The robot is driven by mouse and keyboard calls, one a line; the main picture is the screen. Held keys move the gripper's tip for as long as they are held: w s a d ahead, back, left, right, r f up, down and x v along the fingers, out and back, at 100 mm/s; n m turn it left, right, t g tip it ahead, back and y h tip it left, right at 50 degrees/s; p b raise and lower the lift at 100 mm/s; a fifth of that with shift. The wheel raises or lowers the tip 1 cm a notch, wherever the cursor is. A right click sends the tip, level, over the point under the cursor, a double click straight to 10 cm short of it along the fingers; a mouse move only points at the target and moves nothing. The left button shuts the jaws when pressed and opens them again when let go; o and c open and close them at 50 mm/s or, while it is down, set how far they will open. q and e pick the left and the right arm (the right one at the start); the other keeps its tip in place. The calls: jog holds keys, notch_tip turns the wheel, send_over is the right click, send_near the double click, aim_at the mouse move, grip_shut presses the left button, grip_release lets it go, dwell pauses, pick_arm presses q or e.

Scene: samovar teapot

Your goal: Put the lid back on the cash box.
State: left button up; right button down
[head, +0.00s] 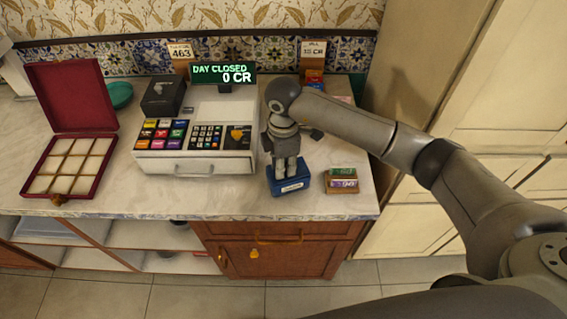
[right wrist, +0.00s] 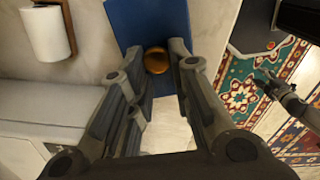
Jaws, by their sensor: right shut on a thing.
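The blue cash box (head: 291,187) stands on the counter right of the register, with a pale label on its front. My right gripper (head: 287,160) points down over it. In the right wrist view the gripper's fingers (right wrist: 157,62) are shut on a round brass knob (right wrist: 156,55) on the blue lid (right wrist: 135,22). The gripper hides much of the top, and I cannot tell whether the lid is seated or just above the box. What looks like my left gripper (right wrist: 264,79) shows small over the rug; its opening is unclear.
The cash register (head: 195,150) stands close on the left. A small tray of green and purple packets (head: 342,180) lies to the right. An open red compartment box (head: 62,191) is at far left. The counter's front edge (head: 290,214) is close; bare counter lies between.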

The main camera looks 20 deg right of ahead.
jog(key=c, duration=1.2)
grip_release()
jog(key=shift+c, duration=0.2)
jog(key=o, duration=0.5)
jog(key=shift+r, duration=0.15)
jog(key=shift+r+p, duration=1.05)
jog(key=shift+r, duration=0.2)
jog(key=shift+r+p, duration=1.5)
jog(key=shift+r, duration=0.65)
